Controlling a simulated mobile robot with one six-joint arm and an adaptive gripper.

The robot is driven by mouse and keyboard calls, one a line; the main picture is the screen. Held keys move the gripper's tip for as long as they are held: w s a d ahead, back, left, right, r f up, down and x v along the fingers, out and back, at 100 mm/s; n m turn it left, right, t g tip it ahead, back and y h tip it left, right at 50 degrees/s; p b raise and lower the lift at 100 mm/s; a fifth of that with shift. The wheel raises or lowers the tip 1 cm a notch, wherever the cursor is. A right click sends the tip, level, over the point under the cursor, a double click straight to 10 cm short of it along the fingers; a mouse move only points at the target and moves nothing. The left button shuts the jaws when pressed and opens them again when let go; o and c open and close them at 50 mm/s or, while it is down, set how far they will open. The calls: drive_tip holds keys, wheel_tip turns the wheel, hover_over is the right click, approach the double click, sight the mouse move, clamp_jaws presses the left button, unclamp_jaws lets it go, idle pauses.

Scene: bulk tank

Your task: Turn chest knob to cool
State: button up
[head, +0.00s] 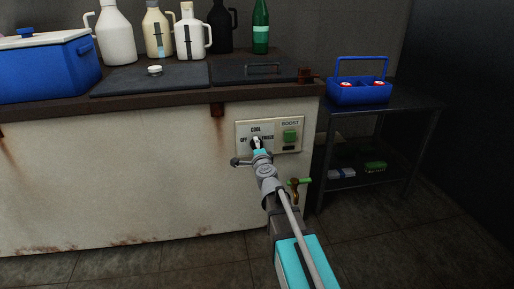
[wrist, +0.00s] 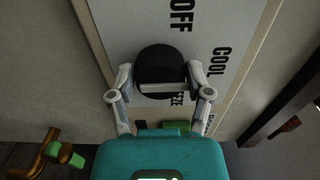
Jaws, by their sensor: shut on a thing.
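The chest knob is a round black dial (head: 256,140) on a pale panel (head: 240,128) on the front of the white chest. OFF is to its left, COOL above it and FREEZE to its right. In the wrist view the knob (wrist: 160,62) has a light bar across it, lying sideways in that view, with COOL (wrist: 223,62) off to the right. I cannot tell which end of the bar is the pointer. My gripper (head: 258,146) is at the panel. In the wrist view its two fingers (wrist: 161,80) are shut on the knob from both sides. FREEZE is partly hidden.
A green BOOST button (head: 289,136) is just right of the knob. A brass tap with a green handle (head: 300,182) is below the panel. A dark side table (head: 405,104) with a blue caddy (head: 358,92) stands right. Jugs and a blue cooler (head: 45,72) stand on the chest.

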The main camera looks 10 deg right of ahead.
drive_tip(key=o, duration=1.2)
drive_tip(key=shift+c, duration=0.2)
drive_tip(key=s, duration=0.7)
drive_tip(key=shift+s, duration=0.25)
